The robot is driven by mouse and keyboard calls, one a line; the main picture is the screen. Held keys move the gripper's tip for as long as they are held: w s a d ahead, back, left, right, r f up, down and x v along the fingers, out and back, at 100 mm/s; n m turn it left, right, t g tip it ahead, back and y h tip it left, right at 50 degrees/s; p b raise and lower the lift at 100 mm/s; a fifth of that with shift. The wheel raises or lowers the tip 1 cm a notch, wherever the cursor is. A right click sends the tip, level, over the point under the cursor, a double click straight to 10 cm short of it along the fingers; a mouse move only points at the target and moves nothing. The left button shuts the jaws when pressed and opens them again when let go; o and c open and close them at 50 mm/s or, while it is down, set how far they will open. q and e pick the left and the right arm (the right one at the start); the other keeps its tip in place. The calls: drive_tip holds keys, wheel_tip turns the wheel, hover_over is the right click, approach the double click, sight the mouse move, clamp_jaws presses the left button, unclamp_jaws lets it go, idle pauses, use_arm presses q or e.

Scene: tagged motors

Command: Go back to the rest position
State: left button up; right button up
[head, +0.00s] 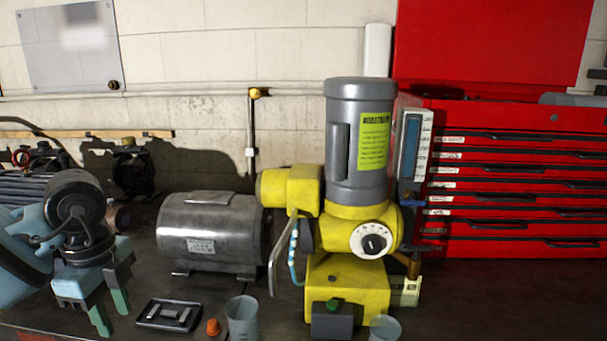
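My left gripper (111,318) is at the lower left of the head view, pointing down, with its two green fingers apart and nothing between them. It is left of the black tray and apart from the motors. A silver motor (209,235) lies on the bench with a white label on its side. A yellow and grey motor (362,145) stands upright right of it, with a yellow-green tag (374,141) on its grey housing. My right gripper is not in view.
A small black tray (150,318), an orange cone-shaped piece (213,327) and two translucent cups (242,320) (385,328) are near the bench's front. A red drawer cabinet (520,180) stands at the right. Dark tools and hoses (35,160) clutter the back left. Bare bench (500,305) shows at front right.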

use_arm(q)
drive_tip(key=s+d+f+m+g+h, duration=0.2)
drive_tip(key=s+d+f+m+h, duration=0.15)
drive_tip(key=d, duration=0.45)
drive_tip(key=s+d+f+m+g+h, duration=0.1)
drive_tip(key=s+d+f+m+h, duration=0.2)
drive_tip(key=d, duration=0.4)
drive_tip(key=s+d+r+n+t+h+p, duration=0.1)
drive_tip(key=s+d+n+t+h+p, duration=0.2)
drive_tip(key=d+h, duration=0.95)
drive_tip(key=s+a+f+n+t+y, duration=0.2)
drive_tip(key=a+f+n+t+y, duration=0.95)
drive_tip(key=f+n+t, duration=0.55)
drive_tip(key=s+a+f+n+g+y, duration=0.1)
drive_tip(key=s+a+f+g+y, duration=0.1)
drive_tip(key=s+f, duration=0.5)
drive_tip(key=s+a+f+n+g+y, duration=0.2)
drive_tip(key=s+f+g, duration=0.4)
drive_tip(key=s, duration=0.5)
drive_tip(key=shift+s+a+f+y+p, duration=0.35)
drive_tip(key=shift+a+f+y, duration=0.45)
drive_tip(key=shift+a, duration=0.45)
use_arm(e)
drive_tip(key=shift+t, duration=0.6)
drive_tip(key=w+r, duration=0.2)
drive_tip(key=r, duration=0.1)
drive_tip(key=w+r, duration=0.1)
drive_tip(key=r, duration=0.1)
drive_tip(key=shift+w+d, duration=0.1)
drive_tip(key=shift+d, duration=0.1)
